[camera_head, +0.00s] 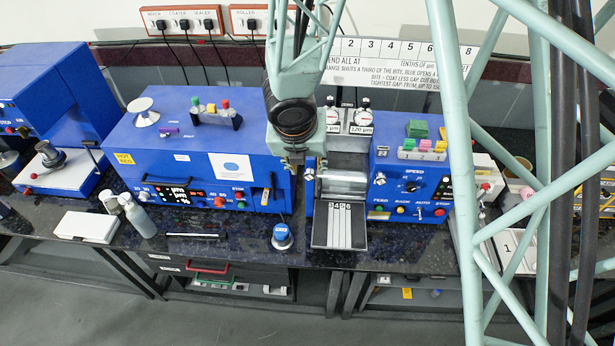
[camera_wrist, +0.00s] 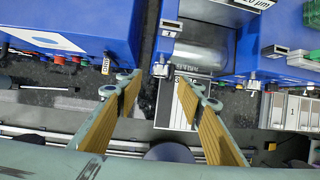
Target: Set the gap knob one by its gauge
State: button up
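The roller machine stands at centre right in the head view, with its silver roller (camera_head: 342,183) and two round white gauges (camera_head: 332,117) behind it. A label under the right gauge reads 120 µm; the needle readings are too small to tell. In the wrist view a small plate marked 1 (camera_wrist: 170,24) sits left of the roller (camera_wrist: 200,56), with a small silver fitting (camera_wrist: 161,70) below it. I cannot tell for sure that this fitting is gap knob one.
A large blue machine (camera_head: 190,150) stands close on the left. A striped plate (camera_head: 340,228) projects in front of the roller. A blue-topped round item (camera_head: 283,237) stands near the bench's front edge. A wall sign (camera_head: 395,65) hangs behind; bare bench (camera_head: 250,252) shows in front.

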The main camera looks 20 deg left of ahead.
aim_at(309, 174)
jog(key=shift+b+x, duration=1.15)
jog(key=shift+x, duration=2.05)
jog(key=c, duration=0.9)
jog(key=shift+o, duration=0.2)
